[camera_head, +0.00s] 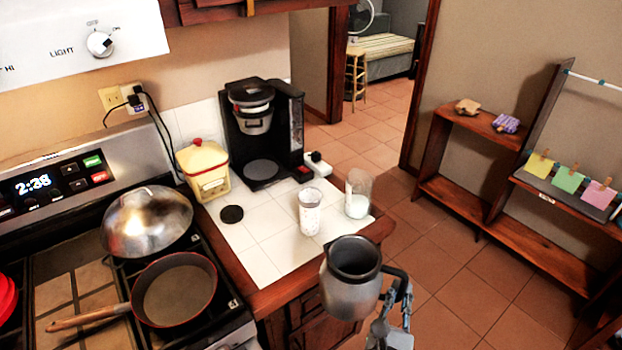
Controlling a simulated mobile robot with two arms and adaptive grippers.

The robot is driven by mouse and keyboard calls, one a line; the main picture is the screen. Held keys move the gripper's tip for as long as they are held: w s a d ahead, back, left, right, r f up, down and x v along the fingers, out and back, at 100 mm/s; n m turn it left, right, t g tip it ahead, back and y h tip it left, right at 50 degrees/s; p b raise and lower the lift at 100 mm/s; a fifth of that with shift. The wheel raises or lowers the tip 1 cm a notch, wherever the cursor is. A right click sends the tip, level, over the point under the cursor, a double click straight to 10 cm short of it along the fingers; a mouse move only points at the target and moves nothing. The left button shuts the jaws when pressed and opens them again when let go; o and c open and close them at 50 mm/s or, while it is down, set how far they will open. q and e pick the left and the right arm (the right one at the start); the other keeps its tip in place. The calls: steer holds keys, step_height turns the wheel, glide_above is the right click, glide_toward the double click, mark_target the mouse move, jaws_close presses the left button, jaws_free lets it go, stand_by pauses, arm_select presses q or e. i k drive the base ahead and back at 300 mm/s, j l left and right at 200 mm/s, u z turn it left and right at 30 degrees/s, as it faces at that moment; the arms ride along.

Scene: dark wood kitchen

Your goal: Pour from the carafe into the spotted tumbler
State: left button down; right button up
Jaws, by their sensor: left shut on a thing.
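The carafe (345,295) is steel with a black rim and a black handle. It is upright in the air, in front of the counter's near right corner, with its open top facing up. My left gripper (396,294) is shut on the carafe's handle at its right side. The spotted tumbler (310,213) is a pale glass with a speckled look, upright on the white tiled counter, behind and left of the carafe. The carafe is apart from the tumbler. I cannot see what is inside the carafe. My right gripper is not in view.
A clear glass vessel (358,194) with white contents stands right of the tumbler, near the counter (272,251) edge. A coffee maker (264,135), a yellow canister (204,169) and a black disc (232,214) are behind. A stove with a pan (174,290) is left.

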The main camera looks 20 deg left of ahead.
mark_target(309, 198)
steer(key=i+j, duration=0.1)
steer(key=i, duration=0.3)
steer(key=i+j, duration=0.1)
steer(key=i, duration=0.35)
